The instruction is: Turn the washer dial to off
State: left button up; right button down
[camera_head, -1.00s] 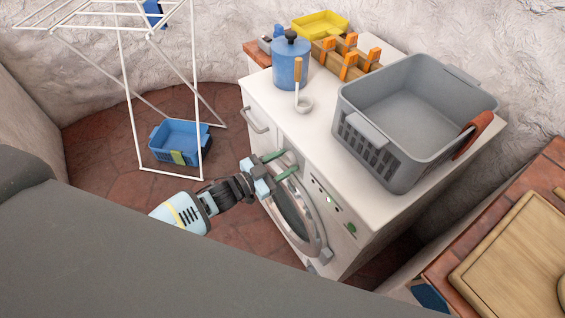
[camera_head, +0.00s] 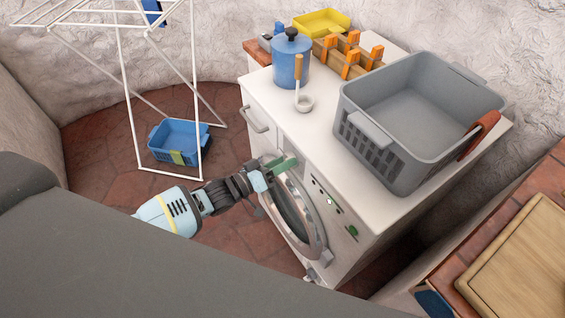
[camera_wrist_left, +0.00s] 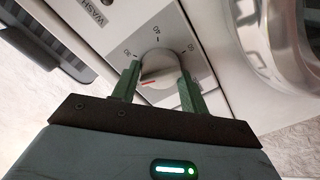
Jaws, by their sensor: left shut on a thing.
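The washer (camera_head: 343,257) is a white front-loader under the counter with a round silver-rimmed door. Its dial (camera_wrist_left: 160,68) is a round grey-white knob with a red pointer mark, on a grey panel printed with a scale, next to a "WASH" label (camera_wrist_left: 103,12) in the left wrist view. The pointer mark points toward the lower left of that picture. My left gripper (camera_wrist_left: 160,88) has its two green fingers on either side of the dial, shut on it. In the head view the gripper (camera_head: 283,165) hides the dial. My right gripper is not in view.
A grey laundry basket (camera_head: 352,122) with a red cloth (camera_head: 484,130) stands on the counter. A white drying rack (camera_head: 126,95) is at the left.

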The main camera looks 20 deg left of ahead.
pick_arm(q)
jog(key=n+b, duration=0.1)
jog(key=n, duration=0.2)
jog(key=shift+f, duration=0.1)
jog(key=shift+n, duration=0.3)
dwell(0.4)
jog(key=o, duration=1)
